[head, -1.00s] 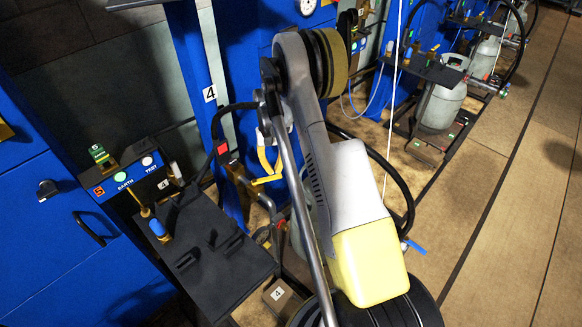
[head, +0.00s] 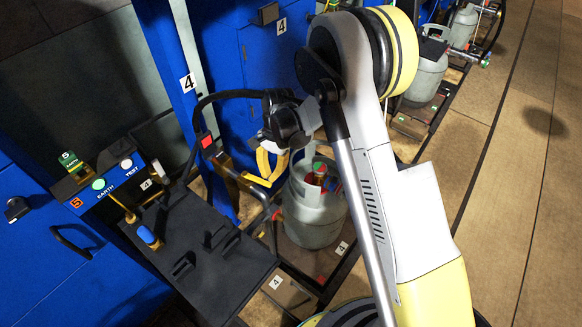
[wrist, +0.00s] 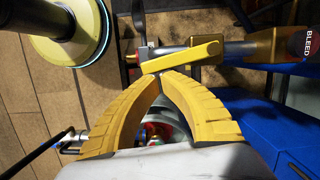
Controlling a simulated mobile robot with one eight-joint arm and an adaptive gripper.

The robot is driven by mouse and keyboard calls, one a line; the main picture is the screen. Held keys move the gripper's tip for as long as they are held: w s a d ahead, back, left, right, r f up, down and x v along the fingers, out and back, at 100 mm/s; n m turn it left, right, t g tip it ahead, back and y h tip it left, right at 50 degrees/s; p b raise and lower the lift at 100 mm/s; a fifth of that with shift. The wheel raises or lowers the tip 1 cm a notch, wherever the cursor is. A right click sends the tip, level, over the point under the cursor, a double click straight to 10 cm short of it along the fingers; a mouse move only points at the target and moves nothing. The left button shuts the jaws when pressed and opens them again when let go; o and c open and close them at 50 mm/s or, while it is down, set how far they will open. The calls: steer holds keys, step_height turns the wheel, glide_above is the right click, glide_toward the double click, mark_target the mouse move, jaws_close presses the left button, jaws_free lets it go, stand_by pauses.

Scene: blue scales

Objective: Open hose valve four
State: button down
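Hose valve four shows as a yellow lever (wrist: 185,56) on a metal and brass pipe (wrist: 235,52) in the wrist view. The lever lies slightly tilted, nearly along the pipe. My gripper (wrist: 159,76) has its two curved yellow fingers brought together at the tips, just beside the lever's left part. Nothing shows between the tips, and I cannot tell whether they touch the lever. In the head view my gripper (head: 264,182) is beside the pipe (head: 232,170), near the post marked 4; the lever is hard to separate from the fingers there.
A red BLEED fitting (wrist: 309,43) sits at the pipe's right end. A grey gas cylinder (head: 312,222) stands beyond my gripper. A dark scale bench (head: 205,255) with EARTH and TEST lamps is at left. Blue cabinets stand behind. Open floor lies right.

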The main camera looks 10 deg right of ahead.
steer(key=shift+s+a, duration=0.25)
steer(key=shift+s, duration=0.3)
stand_by(0.4)
steer(key=w+d+r+p, duration=0.3)
steer(key=w+d+r, duration=0.1)
steer(key=r, duration=0.5)
steer(key=shift+w+d+r, duration=0.2)
steer(key=shift+w+r, duration=0.15)
steer(key=shift+w, duration=0.05)
